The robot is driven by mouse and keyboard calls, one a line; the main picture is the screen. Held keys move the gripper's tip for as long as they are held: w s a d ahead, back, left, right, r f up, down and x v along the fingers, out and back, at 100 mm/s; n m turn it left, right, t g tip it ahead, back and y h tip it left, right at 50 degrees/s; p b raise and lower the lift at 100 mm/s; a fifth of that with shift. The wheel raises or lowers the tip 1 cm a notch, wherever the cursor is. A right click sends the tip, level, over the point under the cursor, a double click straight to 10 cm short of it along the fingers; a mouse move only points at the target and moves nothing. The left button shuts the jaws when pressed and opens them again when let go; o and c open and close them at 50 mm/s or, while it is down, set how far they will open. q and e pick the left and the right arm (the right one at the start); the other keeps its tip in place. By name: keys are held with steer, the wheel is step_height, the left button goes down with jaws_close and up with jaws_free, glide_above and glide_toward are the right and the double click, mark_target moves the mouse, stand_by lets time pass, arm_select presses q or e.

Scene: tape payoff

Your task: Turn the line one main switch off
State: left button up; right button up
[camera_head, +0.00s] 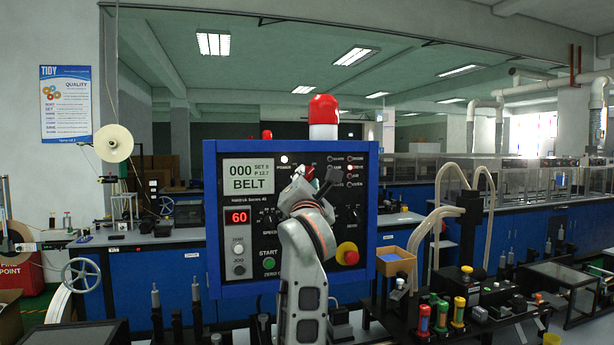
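The blue-framed control panel (213,270) stands upright in the middle of the head view. It has a display reading BELT (248,177), a red readout of 60 (238,218), a green start button (269,263) and a red emergency button on yellow (347,253). A white lamp (284,159) is lit near the power label. My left gripper (318,182) is in front of the panel's upper middle. A small red part (309,173) shows at its fingers; I cannot tell if they touch it. The main switch is not clearly visible; my gripper and arm hide part of the panel. My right gripper is not in view.
A red beacon (323,110) stands on top of the panel. A cardboard box (397,262) and a black fixture with colored cylinders (441,316) are at the right. A white reel (113,143) is at the left. Blue benches run behind.

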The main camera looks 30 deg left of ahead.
arm_select(q)
steer(key=shift+w+a+r, duration=0.2)
steer(key=shift+w+a, duration=0.15)
steer(key=shift+w, duration=0.2)
jaws_close()
